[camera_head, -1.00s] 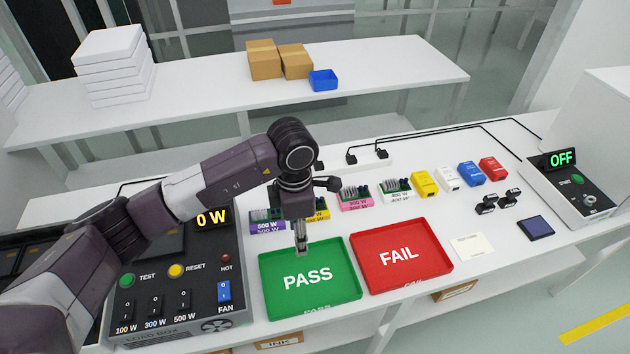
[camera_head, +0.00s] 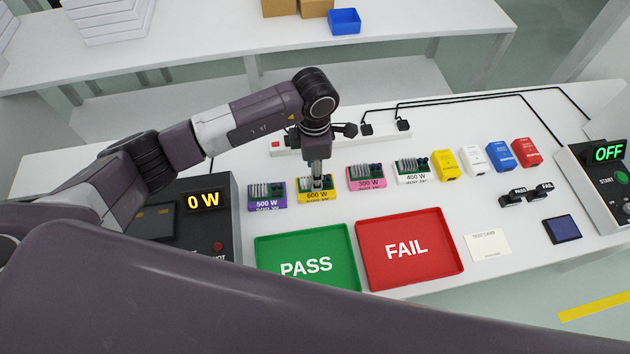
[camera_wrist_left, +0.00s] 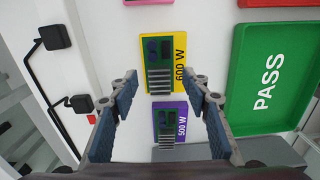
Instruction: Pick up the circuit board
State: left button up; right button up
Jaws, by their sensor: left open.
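Several circuit boards with green tops stand in a row on the white table: a purple 500 W board (camera_head: 267,196), a yellow 600 W board (camera_head: 317,194), a pink 300 W board (camera_head: 366,178) and a white 400 W board (camera_head: 412,174). My left gripper (camera_head: 316,174) points down over the yellow board, overlapping its back part in the head view. In the left wrist view the jaws (camera_wrist_left: 160,92) are open and empty. The yellow board (camera_wrist_left: 164,62) lies just beyond the fingertips there, and the purple board (camera_wrist_left: 169,122) shows between the fingers. My right gripper is out of view.
A green PASS tray (camera_head: 347,284) and a red FAIL tray (camera_head: 372,275) lie in front of the boards. The load box (camera_head: 225,228) reads 0 W at left. Yellow (camera_head: 445,164), white, blue and red blocks stand right of the boards. A power strip (camera_head: 282,146) lies behind.

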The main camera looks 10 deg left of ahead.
pick_arm(q)
notch_tip(320, 180, down, 2)
jog(key=shift+f, duration=0.2)
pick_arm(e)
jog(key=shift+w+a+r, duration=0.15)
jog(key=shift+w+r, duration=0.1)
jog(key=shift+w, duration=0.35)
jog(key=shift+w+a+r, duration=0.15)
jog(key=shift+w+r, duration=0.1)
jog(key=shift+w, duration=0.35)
pick_arm(q)
jog(key=c, duration=0.4)
jog(key=shift+w, duration=0.1)
grip_shut()
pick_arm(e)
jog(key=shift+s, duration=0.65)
